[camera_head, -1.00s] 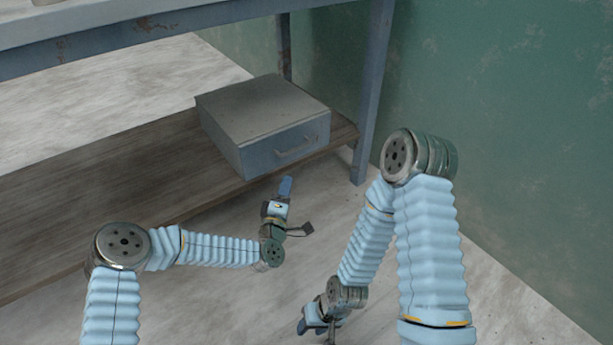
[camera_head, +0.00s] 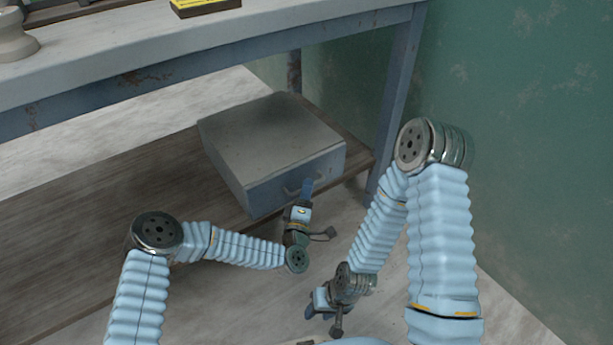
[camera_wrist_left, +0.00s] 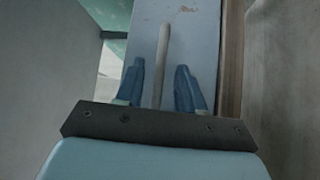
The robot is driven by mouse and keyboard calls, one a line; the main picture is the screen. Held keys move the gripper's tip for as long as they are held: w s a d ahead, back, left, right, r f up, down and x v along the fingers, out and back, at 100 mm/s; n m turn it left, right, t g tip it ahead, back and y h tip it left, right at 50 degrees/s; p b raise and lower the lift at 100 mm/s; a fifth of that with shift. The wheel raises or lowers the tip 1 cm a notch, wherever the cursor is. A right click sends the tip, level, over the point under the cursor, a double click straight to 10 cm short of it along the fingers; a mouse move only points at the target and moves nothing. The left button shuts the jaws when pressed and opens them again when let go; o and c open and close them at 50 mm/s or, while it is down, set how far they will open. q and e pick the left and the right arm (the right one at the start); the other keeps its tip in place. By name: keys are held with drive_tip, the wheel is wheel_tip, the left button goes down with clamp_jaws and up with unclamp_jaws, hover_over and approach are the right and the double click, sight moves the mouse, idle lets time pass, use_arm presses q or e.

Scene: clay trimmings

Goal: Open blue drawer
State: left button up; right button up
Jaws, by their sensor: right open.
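The blue drawer (camera_head: 298,178) is the front of a low grey box (camera_head: 270,135) on the wooden lower shelf. It sits flush in the box and looks closed. Its bar handle (camera_head: 290,192) is partly hidden by my left gripper (camera_head: 307,184). In the left wrist view the handle (camera_wrist_left: 166,55) runs between the two blue fingers of my left gripper (camera_wrist_left: 159,72). The fingers are open, with a gap on each side of the handle. My right gripper (camera_head: 309,310) is open and empty, low over the floor.
The shelf (camera_head: 95,220) carries the box below a worn workbench (camera_head: 215,45). A blue-grey table leg (camera_head: 397,95) stands right of the box, with a green wall (camera_head: 530,130) beyond. A yellow-topped block (camera_head: 205,6) lies on the bench. The floor before the drawer is free.

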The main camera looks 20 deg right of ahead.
use_arm(q)
drive_tip(key=shift+w+d, duration=0.1)
drive_tip(key=shift+w, duration=0.15)
use_arm(e)
drive_tip(key=shift+w+d, duration=0.1)
drive_tip(key=shift+w, duration=0.15)
use_arm(q)
clamp_jaws()
drive_tip(key=shift+s, duration=0.1)
